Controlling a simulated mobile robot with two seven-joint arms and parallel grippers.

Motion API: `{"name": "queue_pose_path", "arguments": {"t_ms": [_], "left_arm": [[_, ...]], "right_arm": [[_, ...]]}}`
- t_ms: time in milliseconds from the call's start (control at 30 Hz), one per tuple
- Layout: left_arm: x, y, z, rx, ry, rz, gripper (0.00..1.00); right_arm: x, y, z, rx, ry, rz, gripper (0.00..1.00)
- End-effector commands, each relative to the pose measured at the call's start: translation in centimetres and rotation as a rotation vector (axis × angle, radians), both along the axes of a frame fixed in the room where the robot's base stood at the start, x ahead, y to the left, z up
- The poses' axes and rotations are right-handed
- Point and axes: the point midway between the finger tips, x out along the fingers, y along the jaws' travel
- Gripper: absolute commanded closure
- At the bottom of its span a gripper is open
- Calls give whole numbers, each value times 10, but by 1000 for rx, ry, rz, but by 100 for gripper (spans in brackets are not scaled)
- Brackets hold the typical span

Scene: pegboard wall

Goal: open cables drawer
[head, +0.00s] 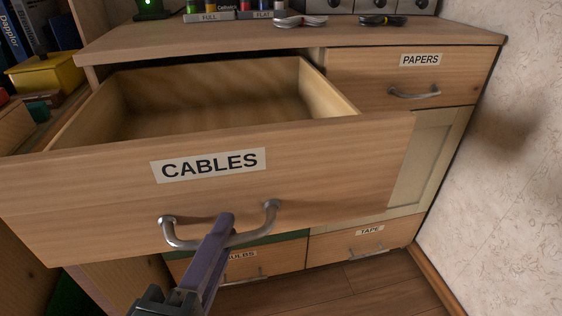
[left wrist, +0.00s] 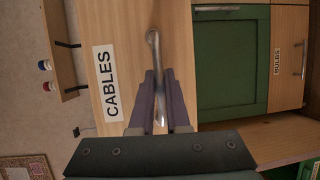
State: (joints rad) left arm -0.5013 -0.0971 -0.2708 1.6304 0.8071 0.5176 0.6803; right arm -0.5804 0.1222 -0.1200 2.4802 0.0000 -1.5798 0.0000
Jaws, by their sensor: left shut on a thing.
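The cables drawer (head: 330,150) stands pulled far out of the cabinet in the head view, and its inside looks empty. Its front carries a white CABLES label (head: 208,165) and a curved metal handle (head: 168,232). My left gripper (head: 226,228) is shut on the handle near its middle. In the left wrist view, turned sideways, the purple-grey fingers (left wrist: 160,92) lie on both sides of the handle bar (left wrist: 153,50), beside the label (left wrist: 108,85). The fingers hide part of the handle. My right gripper is in neither view.
The papers drawer (head: 440,72) and the tape drawer (head: 345,245) are shut at the right. The bulbs drawer (head: 285,262) is shut below. A patterned wall (head: 520,150) bounds the right side. Cables and battery trays lie on the cabinet top (head: 250,40).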

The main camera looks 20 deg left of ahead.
Motion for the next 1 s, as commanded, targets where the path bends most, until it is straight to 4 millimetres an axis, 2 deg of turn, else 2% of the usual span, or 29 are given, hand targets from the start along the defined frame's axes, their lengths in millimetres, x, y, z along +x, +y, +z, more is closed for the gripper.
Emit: {"name": "queue_pose_path", "arguments": {"t_ms": [33, 300, 567, 667, 1000], "left_arm": [[1, 0, 1, 0, -2, -1, 84], [0, 0, 0, 0, -1, -1, 56], [-2, 0, 0, 1, 1, -1, 56], [-12, -2, 1, 2, 3, -2, 56], [-77, -12, 9, 1, 2, -2, 56]], "right_arm": [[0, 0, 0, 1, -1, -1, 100], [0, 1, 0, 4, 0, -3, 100], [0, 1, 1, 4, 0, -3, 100], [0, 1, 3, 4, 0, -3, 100], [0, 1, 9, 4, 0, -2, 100]]}}
